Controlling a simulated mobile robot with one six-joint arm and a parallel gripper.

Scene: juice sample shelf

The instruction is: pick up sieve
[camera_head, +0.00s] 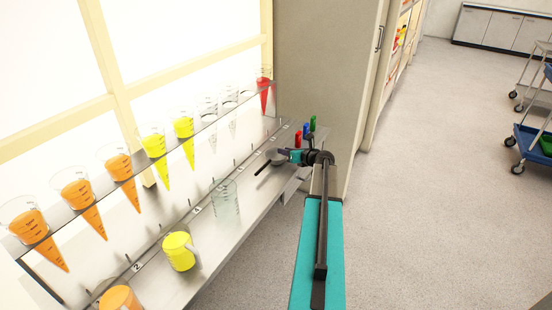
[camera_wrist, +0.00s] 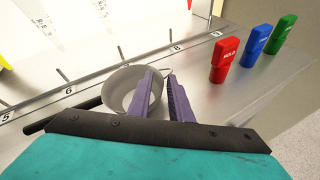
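The sieve (camera_wrist: 120,90) is a round grey bowl with a dark handle (camera_wrist: 62,116) pointing left in the wrist view. It rests on the metal shelf, and in the head view the sieve (camera_head: 275,154) is at the shelf's far end. My gripper (camera_wrist: 164,95) has two purple fingers with a gap between them. The left finger overlaps the bowl's right side and the right finger is just outside it. I cannot tell whether either touches the rim. The gripper also shows small in the head view (camera_head: 294,156). The bowl's near side is partly hidden by my wrist.
Red (camera_wrist: 225,60), blue (camera_wrist: 257,40) and green (camera_wrist: 281,35) upright blocks stand right of the sieve. Thin pegs and number labels line the shelf. A clear beaker (camera_head: 225,198) and yellow jug (camera_head: 180,251) stand nearer. Several cones hang in the upper rack (camera_head: 225,113).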

